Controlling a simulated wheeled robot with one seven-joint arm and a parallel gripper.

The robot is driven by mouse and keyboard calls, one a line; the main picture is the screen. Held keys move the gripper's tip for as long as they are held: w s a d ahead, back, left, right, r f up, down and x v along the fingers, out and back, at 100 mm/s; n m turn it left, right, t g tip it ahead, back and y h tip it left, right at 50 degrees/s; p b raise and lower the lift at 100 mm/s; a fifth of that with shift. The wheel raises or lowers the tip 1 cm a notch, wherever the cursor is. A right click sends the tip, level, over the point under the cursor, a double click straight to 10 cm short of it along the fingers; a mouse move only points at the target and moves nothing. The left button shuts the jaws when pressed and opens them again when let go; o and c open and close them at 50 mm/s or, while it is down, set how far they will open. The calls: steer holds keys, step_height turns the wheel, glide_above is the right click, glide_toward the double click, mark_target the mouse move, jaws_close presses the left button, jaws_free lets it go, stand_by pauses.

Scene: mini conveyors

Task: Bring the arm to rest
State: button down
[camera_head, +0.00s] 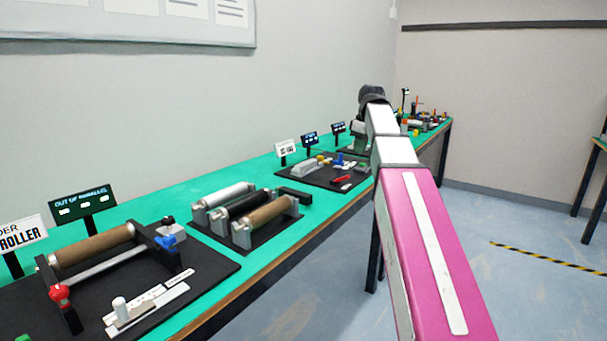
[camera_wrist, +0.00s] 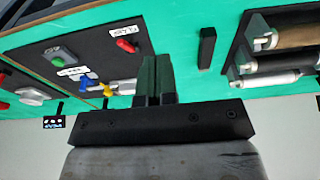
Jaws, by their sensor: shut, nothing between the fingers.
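My arm (camera_head: 425,240), pink with silver links, reaches forward from the lower right in the head view. Its dark wrist end (camera_head: 372,95) is raised over the far part of the green bench, and the fingertips are hidden there. In the wrist view my gripper (camera_wrist: 155,65) shows as two dark fingers pressed together, with nothing between them. The fingers overlap a black board (camera_wrist: 60,45) in the picture. I cannot tell the height of the fingers above the bench.
The green bench (camera_head: 190,185) runs along the left wall. It bears a roller frame (camera_head: 95,243), a rack of three rollers (camera_head: 240,212), small signs (camera_head: 85,204) and more parts farther back. The blue floor (camera_head: 500,230) right of the arm is clear, with a yellow-black stripe (camera_head: 550,259).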

steer(key=s+f+m, duration=0.3)
steer(key=s+f, duration=0.1)
steer(key=f, duration=1)
steer(key=s+f+m, duration=0.2)
steer(key=s+f, duration=0.1)
steer(key=f, duration=1)
steer(key=s+f+m, duration=0.2)
steer(key=s+f, duration=0.5)
steer(key=f, duration=0.3)
steer(key=s+f+m+g+h, duration=0.1)
steer(key=s+f+m, duration=0.2)
steer(key=s+f, duration=0.4)
step_height(320, 180, down, 3)
steer(key=shift+s+a+f+m+h, duration=0.1)
steer(key=shift+s+a+m+h, duration=0.2)
